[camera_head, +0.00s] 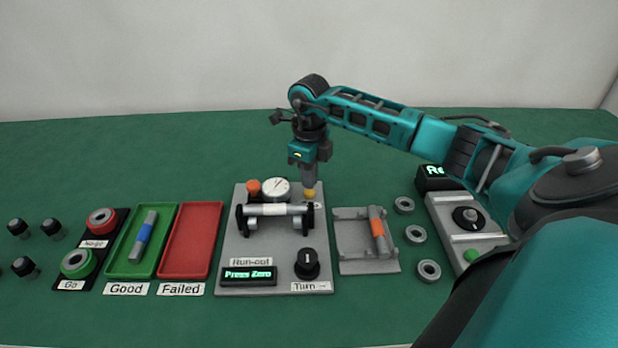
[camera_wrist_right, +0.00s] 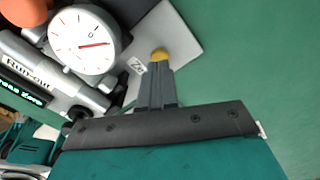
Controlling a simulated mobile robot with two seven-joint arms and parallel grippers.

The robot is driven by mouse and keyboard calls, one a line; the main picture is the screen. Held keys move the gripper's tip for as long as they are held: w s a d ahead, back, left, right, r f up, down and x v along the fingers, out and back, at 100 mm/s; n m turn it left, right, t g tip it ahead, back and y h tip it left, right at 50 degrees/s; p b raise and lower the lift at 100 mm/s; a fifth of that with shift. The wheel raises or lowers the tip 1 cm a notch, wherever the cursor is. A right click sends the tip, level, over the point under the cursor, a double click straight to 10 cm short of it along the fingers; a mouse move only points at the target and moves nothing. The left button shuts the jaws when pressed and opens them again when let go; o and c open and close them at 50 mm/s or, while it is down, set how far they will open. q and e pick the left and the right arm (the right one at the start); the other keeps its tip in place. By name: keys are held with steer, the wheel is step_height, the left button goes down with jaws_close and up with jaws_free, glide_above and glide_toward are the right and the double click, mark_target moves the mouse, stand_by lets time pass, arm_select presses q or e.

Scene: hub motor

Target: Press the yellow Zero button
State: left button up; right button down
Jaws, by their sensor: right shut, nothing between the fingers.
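The yellow Zero button (camera_head: 310,193) is at the back right of the grey run-out fixture (camera_head: 238,225), beside the dial gauge (camera_head: 276,189). My right gripper (camera_head: 310,184) points down with shut, empty fingers right above the button. In the right wrist view the fingertips (camera_wrist_right: 157,66) overlap the near side of the yellow button (camera_wrist_right: 159,54), next to a partly hidden label. I cannot tell whether they touch it. The gauge (camera_wrist_right: 84,40) shows a red needle. The fixture's display (camera_head: 248,275) reads "Press Zero". My left gripper is not in view.
A shaft (camera_head: 275,209) lies across the fixture's supports in front of the button. An orange knob (camera_head: 253,187) stands left of the gauge. A black turn knob (camera_head: 307,264) is at the front. A grey tray (camera_head: 351,264) and several rings lie to the right.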

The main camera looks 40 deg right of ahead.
stand_by(0.6)
steer(key=shift+f, duration=0.1)
steer(key=shift+f+b, duration=0.75)
steer(key=shift+f, duration=0.25)
steer(key=shift+r, duration=0.15)
step_height(320, 180, up, 6)
steer(key=p, duration=0.5)
steer(key=shift+r, duration=0.25)
steer(key=shift+r+p, duration=1.1)
steer(key=shift+r, duration=0.35)
step_height(320, 180, up, 4)
steer(key=r, duration=0.1)
glide_above(309, 191)
steer(key=shift+f, duration=0.25)
